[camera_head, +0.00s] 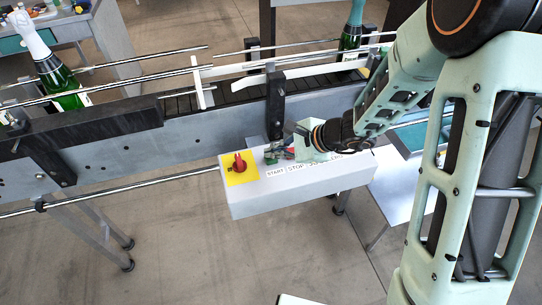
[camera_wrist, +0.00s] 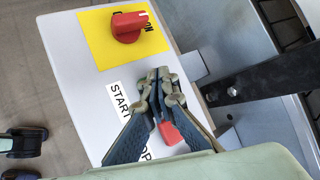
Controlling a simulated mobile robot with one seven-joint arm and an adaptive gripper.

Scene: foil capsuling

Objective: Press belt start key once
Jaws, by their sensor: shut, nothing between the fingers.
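The control box (camera_head: 300,193) is a pale grey panel mounted in front of the conveyor. Its START label (camera_head: 275,174) also shows in the wrist view (camera_wrist: 118,98). My gripper (camera_head: 273,156) is shut and empty, its fingertips low over the panel beside the START label; they also show in the wrist view (camera_wrist: 160,80). The start key is mostly hidden by the fingertips; a bit of green shows there in the head view. I cannot tell whether the tips touch it. A red key (camera_wrist: 170,132) shows between the finger links, by the partly covered STOP label.
A red rotary switch (camera_head: 239,163) on a yellow plate sits left of the keys. A dark bracket post (camera_wrist: 260,80) stands close behind the panel. The conveyor (camera_head: 210,130) with rails carries green bottles, one at left (camera_head: 55,70) and one at right (camera_head: 351,30).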

